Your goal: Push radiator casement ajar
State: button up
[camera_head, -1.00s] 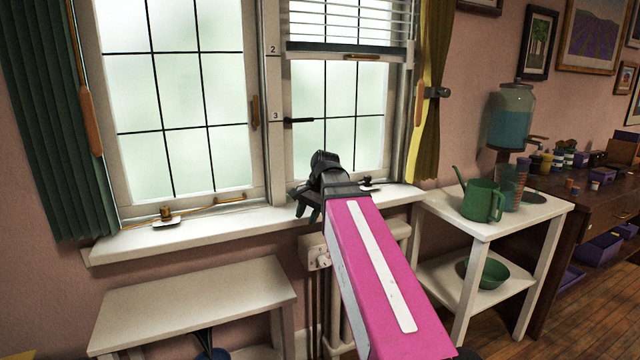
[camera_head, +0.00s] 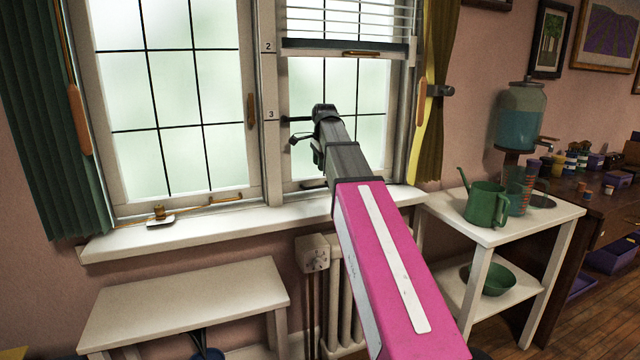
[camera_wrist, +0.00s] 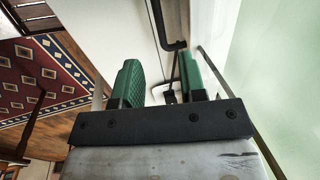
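The radiator casement (camera_head: 372,115) is the right-hand window above the radiator, with frosted panes and dark glazing bars. It looks shut, or nearly so. A black handle (camera_head: 297,120) sticks out at its left side, by the label 3. My gripper (camera_head: 324,118) is raised in front of the lower panes, close to this handle; its fingertips are mostly hidden in the head view. In the wrist view, the two green fingers of my gripper (camera_wrist: 162,80) are apart, with a thin black part showing between and beyond them. I cannot tell whether they touch it. Pale glass (camera_wrist: 280,70) is at right.
The white sill (camera_head: 190,234) runs below both windows. The radiator (camera_head: 343,290) stands under my arm. A white bench (camera_head: 185,295) is at lower left. A white stand (camera_head: 530,222) with a green watering can (camera_head: 486,204) is at right.

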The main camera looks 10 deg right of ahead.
aim_at(319, 182)
jog(key=f, duration=0.2)
jog(key=w+f, duration=0.1)
jog(key=f, duration=0.5)
jog(key=shift+w+a, duration=0.2)
jog(key=shift+w, duration=0.05)
jog(key=shift+w, duration=0.1)
grip_shut()
